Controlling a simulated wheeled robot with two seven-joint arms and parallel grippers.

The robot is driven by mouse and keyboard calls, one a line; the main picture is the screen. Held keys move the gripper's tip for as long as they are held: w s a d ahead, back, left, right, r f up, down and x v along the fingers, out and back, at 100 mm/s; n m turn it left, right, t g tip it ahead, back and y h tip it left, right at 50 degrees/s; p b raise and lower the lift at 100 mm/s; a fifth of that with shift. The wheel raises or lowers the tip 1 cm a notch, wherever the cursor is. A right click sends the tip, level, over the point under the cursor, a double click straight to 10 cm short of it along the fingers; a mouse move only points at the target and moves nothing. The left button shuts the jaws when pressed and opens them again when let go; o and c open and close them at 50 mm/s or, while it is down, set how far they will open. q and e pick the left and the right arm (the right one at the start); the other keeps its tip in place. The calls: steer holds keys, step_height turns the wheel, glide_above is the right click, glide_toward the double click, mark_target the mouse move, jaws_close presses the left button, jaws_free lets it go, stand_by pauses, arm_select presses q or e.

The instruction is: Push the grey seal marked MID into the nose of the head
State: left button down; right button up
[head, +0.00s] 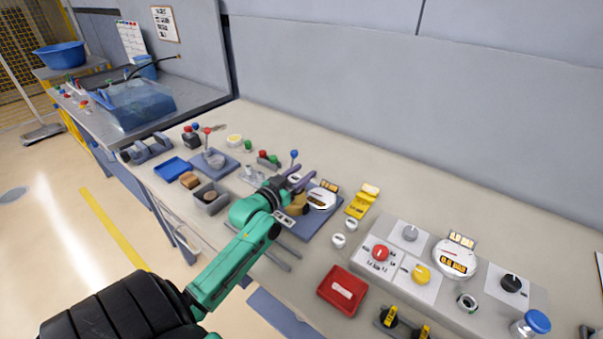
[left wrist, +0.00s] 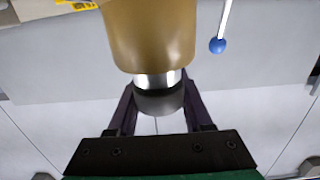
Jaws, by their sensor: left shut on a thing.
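A brass-coloured head (left wrist: 152,35) fills the top middle of the left wrist view, with a bright silver band at its lower end. A dark grey round piece (left wrist: 160,101), which looks like the seal, sits in line with that end between my left fingers. No MID marking is readable on it, and I cannot tell how far it is seated. My left gripper (left wrist: 158,92) is shut on this piece. In the head view my left gripper (head: 299,182) is beside the brass head (head: 298,204) and partly hides it. My right gripper is not in view.
A white dial (head: 321,198) stands close to the right of the head. A blue-knobbed lever (head: 294,154) rises behind my gripper, and its ball (left wrist: 217,45) shows in the left wrist view. A red tray (head: 342,291) and a control panel (head: 429,253) lie to the right.

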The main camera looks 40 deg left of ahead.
arm_select(q)
steer(key=shift+f, duration=0.25)
steer(key=shift+c, duration=1.2)
jaws_free()
steer(key=shift+s, duration=0.1)
steer(key=shift+s+f, duration=0.1)
steer(key=shift+s, duration=0.25)
steer(key=s+b, duration=0.3)
steer(key=s, duration=1)
steer(key=shift+s+d+r, duration=0.15)
steer(key=shift+s+r, duration=0.15)
steer(key=shift+r, duration=0.15)
